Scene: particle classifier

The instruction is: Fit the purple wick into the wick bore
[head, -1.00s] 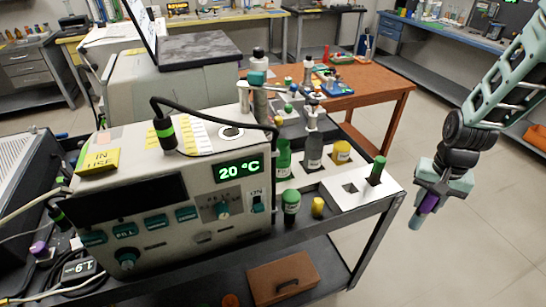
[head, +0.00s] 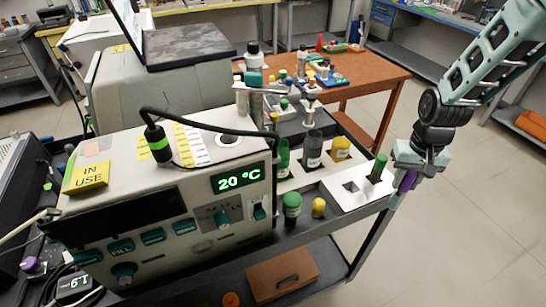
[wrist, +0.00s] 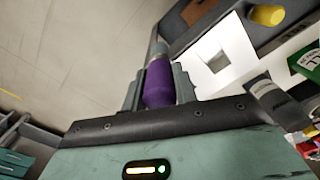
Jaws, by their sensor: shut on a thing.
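The purple wick (head: 407,181) is in my gripper (head: 404,184), to the right of the white plate (head: 345,201) in the head view. In the wrist view the wick (wrist: 159,84) is clamped between the two fingers (wrist: 160,90), with a grey-teal end pointing away. The white plate also shows in the wrist view (wrist: 238,44), right of the wick. It has an empty square opening (head: 350,187), which also shows in the wrist view (wrist: 215,59). I cannot tell for sure which opening is the wick bore.
A large machine (head: 190,230) with a 20 °C display stands left of the plate. A green-capped bottle (head: 292,206), a yellow cylinder (head: 319,207) and other bottles stand close by on the dark cart. Floor right of the cart is open.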

